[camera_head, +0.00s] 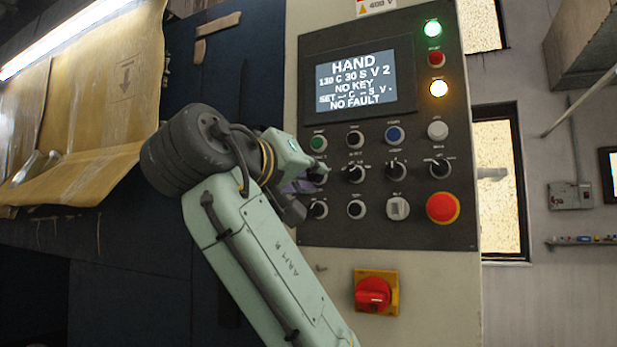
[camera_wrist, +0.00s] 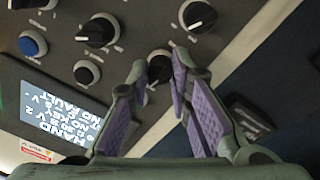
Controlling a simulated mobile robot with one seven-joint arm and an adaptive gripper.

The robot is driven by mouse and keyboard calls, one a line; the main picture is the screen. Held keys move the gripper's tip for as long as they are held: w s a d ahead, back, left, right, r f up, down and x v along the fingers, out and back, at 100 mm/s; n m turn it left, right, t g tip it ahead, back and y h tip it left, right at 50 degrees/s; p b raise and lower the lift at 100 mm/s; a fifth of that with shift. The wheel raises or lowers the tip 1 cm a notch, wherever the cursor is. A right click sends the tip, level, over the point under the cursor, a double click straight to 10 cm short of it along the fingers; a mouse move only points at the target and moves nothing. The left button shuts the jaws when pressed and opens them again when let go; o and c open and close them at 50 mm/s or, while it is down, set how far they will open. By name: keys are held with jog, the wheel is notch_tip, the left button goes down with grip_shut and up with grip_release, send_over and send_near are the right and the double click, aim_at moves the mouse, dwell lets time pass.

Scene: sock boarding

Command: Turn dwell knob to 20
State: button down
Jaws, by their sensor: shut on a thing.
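A black dial knob (camera_wrist: 159,67), leftmost in the second row of controls, sits between the fingertips of my gripper (camera_wrist: 159,63). The purple-padded fingers are shut on it from both sides. In the head view my gripper (camera_head: 307,181) reaches the panel's left part, and the same knob (camera_head: 320,169) is partly hidden behind it. The label by this knob is too small to read. The display (camera_head: 350,82) reads HAND, 130 C 30 S V 2, NO KEY and NO FAULT.
Neighbouring knobs (camera_head: 355,172) stand close to the right and below. A blue button (camera_head: 394,133), a red mushroom button (camera_head: 442,208) and a red rotary switch (camera_head: 373,294) are nearby. Brown sheeting (camera_head: 110,110) hangs at left.

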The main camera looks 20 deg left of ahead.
jog(key=n, duration=0.6)
jog(key=shift+y, duration=0.3)
jog(key=shift+n, duration=0.4)
jog(key=c, duration=1.4)
grip_release()
jog(key=shift+c, duration=0.2)
jog(key=shift+r, duration=0.1)
